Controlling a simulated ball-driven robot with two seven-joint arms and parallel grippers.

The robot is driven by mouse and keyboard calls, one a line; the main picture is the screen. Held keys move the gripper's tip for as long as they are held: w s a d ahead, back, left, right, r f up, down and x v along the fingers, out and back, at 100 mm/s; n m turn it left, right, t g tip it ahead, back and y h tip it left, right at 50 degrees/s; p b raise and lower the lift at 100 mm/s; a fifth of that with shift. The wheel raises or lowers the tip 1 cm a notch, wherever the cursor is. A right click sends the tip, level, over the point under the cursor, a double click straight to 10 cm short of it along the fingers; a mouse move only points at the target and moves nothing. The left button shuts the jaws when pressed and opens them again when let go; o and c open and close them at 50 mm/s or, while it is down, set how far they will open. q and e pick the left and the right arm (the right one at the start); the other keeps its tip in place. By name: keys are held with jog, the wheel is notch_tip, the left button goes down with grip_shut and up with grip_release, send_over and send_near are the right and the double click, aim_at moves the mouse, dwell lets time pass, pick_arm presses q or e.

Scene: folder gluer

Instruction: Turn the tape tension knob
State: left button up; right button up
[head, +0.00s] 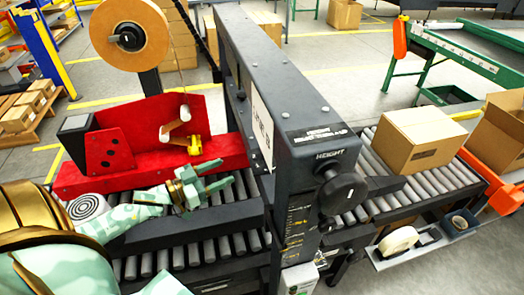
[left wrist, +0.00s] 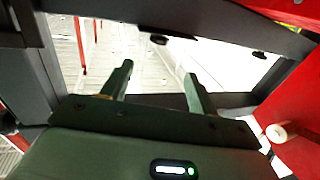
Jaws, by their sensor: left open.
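A tape roll (head: 128,36) stands above the red tape unit (head: 150,160), with a dark knob (head: 130,38) at its hub. A small yellow part (head: 194,146) sits on the red unit near the pale rollers (head: 176,130). No label marks the tension knob. My left gripper (head: 226,172) is open and empty, over the right front edge of the red unit and the rollers, apart from the hub knob. In the left wrist view its two fingers (left wrist: 158,72) stand apart with nothing between them. My right gripper is not in view.
A dark column (head: 290,110) with a black knob (head: 342,193) labelled HEIGHT stands right of my left gripper. A cardboard box (head: 420,140) sits on the conveyor beyond. A side tray (head: 425,240) holds tape rolls. In the left wrist view, a red plate (left wrist: 295,125) is close at right.

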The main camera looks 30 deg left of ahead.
aim_at(263, 153)
pick_arm(q)
jog(key=b+x, duration=0.1)
jog(key=x, duration=1.3)
jog(key=shift+w+d, duration=0.15)
jog(key=shift+d, duration=0.1)
jog(key=shift+h, duration=0.3)
jog(key=c, duration=0.9)
